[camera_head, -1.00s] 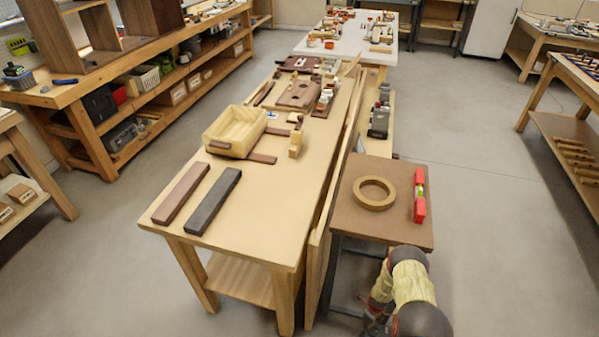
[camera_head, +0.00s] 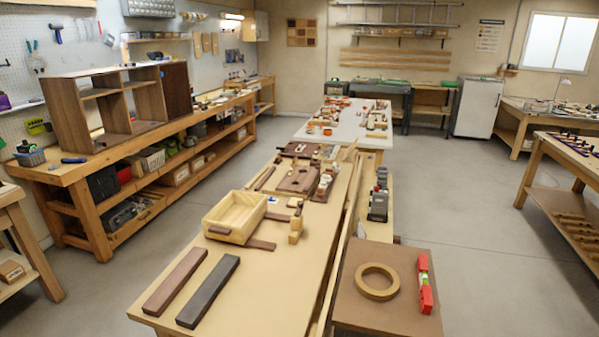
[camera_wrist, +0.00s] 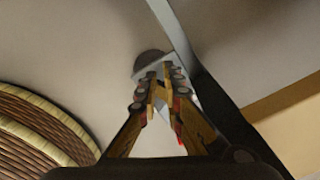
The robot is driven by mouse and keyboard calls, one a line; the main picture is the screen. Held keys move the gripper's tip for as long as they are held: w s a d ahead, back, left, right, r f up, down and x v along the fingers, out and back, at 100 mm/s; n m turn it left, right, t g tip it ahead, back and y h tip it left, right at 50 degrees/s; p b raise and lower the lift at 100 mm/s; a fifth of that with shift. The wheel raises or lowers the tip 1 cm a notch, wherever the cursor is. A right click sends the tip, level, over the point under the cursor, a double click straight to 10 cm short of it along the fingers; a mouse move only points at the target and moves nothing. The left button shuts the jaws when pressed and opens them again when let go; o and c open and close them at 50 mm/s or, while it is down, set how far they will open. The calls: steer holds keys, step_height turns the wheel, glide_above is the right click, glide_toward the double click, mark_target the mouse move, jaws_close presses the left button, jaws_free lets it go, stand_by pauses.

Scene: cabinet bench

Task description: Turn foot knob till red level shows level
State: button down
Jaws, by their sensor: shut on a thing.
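The red level (camera_head: 425,298) lies on the right side of a small brown-topped stand (camera_head: 385,318), with a green vial section near its middle. The bubble is too small to read. In the wrist view my gripper (camera_wrist: 160,84) is closed at the foot of a pale metal leg (camera_wrist: 174,28). A dark round foot piece (camera_wrist: 152,62) shows just beyond the fingertips. The foot knob itself is mostly hidden between and behind the fingers. My gripper is outside the head view.
A tan ring (camera_head: 377,282) lies left of the level. The long workbench (camera_head: 290,262) stands close along the stand's left side. In the wrist view, a ribbed round object (camera_wrist: 40,132) is at left and a dark bar (camera_wrist: 222,112) at right.

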steer(key=shift+a, duration=0.1)
steer(key=shift+w, duration=0.35)
step_height(320, 180, up, 6)
steer(key=p, duration=0.3)
steer(key=shift+p, duration=0.3)
steer(key=s+a+f+b, duration=0.2)
steer(key=s+f+b, duration=0.1)
steer(key=f, duration=0.3)
steer(key=shift+b, duration=0.3)
stand_by(0.6)
